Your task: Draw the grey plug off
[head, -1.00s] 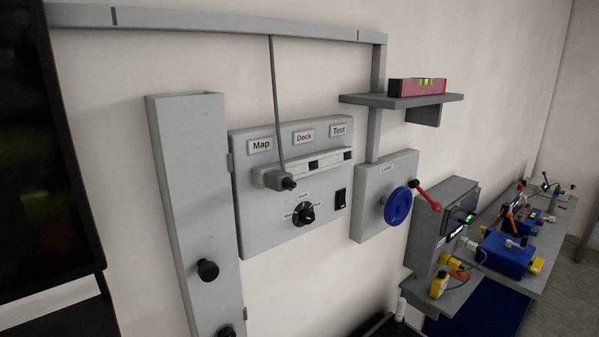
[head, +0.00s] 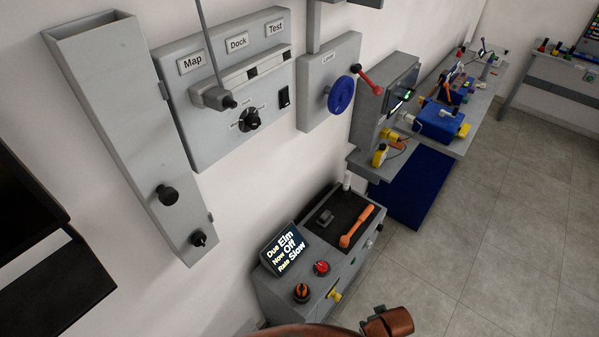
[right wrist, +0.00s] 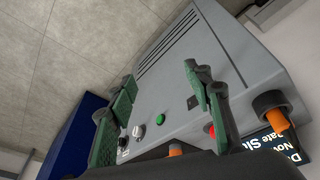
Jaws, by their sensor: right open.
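A grey block (head: 217,98) with a dark round end, which looks like the plug, sits at the slotted strip of the wall panel (head: 215,145) marked Map, Dock and Test. A thin rod or cord rises from it. It is nearest the Map end. My right gripper (right wrist: 159,75) is open and empty in the right wrist view, its green fingers spread in front of a grey box (right wrist: 175,75). In the head view only a copper-brown part of my arm shows at the bottom edge. My left gripper is in neither view.
A grey cart (head: 315,283) with a display (head: 285,248), knobs and an orange handle (head: 356,227) stands below the panel. A tall grey wall channel (head: 130,130) is at left. A blue handwheel (head: 341,95) is to the right. The floor at right is clear.

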